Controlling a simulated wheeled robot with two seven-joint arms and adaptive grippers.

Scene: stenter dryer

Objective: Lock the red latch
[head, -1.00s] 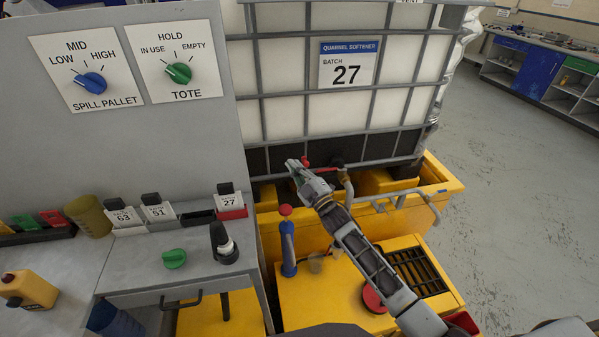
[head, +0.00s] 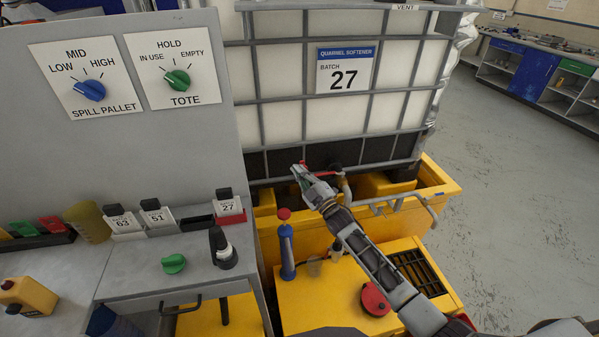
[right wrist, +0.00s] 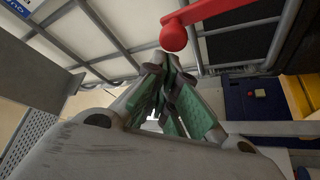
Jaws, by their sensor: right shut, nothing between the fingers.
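The red latch shows as a red lever (head: 318,169) low on the front of the caged white tote, by the valve. In the right wrist view the red lever (right wrist: 215,14) crosses the top and ends in a round red knob. My right gripper (head: 299,168) is at the left end of this lever in the head view. In the right wrist view my right gripper (right wrist: 166,72) has its green-padded fingers closed together, with nothing between them, just below the knob. I cannot tell whether they touch it. My left gripper is not in view.
The yellow spill pallet (head: 445,185) stands under the tote (head: 280,75). A blue pump handle with a red top (head: 286,240) stands left of my right arm. A grey bench (head: 150,275) with tags and a green knob is further left.

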